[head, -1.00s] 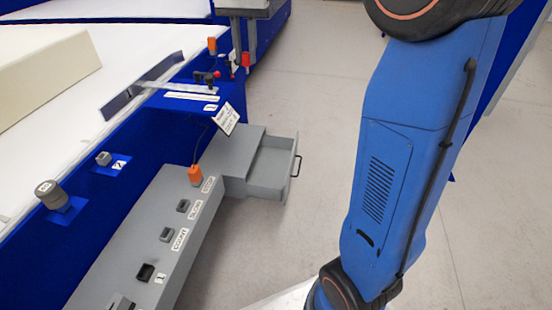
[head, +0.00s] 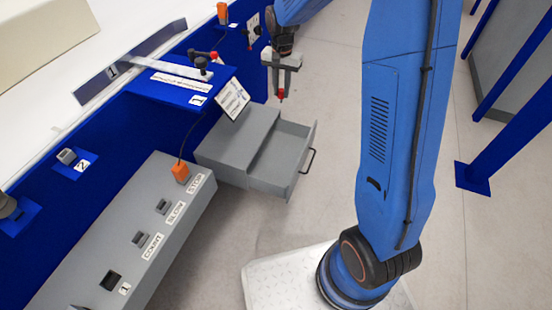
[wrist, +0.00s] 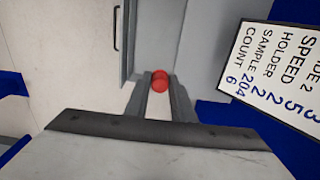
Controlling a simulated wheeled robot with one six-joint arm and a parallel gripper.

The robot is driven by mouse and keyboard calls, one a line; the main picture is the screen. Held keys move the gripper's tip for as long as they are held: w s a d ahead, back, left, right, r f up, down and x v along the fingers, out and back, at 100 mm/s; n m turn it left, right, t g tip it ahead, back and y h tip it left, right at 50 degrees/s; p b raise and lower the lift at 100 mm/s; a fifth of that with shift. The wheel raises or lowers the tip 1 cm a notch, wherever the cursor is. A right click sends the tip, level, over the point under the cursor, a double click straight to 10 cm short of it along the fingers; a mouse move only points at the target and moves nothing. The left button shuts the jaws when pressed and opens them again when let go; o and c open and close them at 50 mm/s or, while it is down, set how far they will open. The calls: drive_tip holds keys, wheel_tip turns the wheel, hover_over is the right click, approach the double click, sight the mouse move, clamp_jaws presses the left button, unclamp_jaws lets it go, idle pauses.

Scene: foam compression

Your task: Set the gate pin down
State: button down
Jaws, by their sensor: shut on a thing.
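My gripper (head: 281,97) is shut on the red gate pin (head: 281,94) in the head view, held in the air above the far side of the open grey drawer (head: 271,185). In the wrist view the pin (wrist: 160,84) shows as a round red end between the two grey fingertips (wrist: 160,88). Grey drawer surfaces lie behind it, with the drawer's dark handle (wrist: 117,28) to the left. The rest of the pin is hidden in the wrist view.
A white sign card (head: 232,99) stands close beside the drawer cabinet (head: 225,145); it also shows at right in the wrist view (wrist: 270,72).

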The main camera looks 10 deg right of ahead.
hover_over(284, 162)
wheel_tip(284, 162, down, 20)
drive_tip(key=shift+a+f, duration=0.1)
drive_tip(key=shift+f, duration=4.6)
drive_tip(key=c, duration=1.9)
unclamp_jaws()
drive_tip(key=shift+f, duration=0.1)
drive_tip(key=shift+c, duration=0.2)
drive_tip(key=o, duration=0.4)
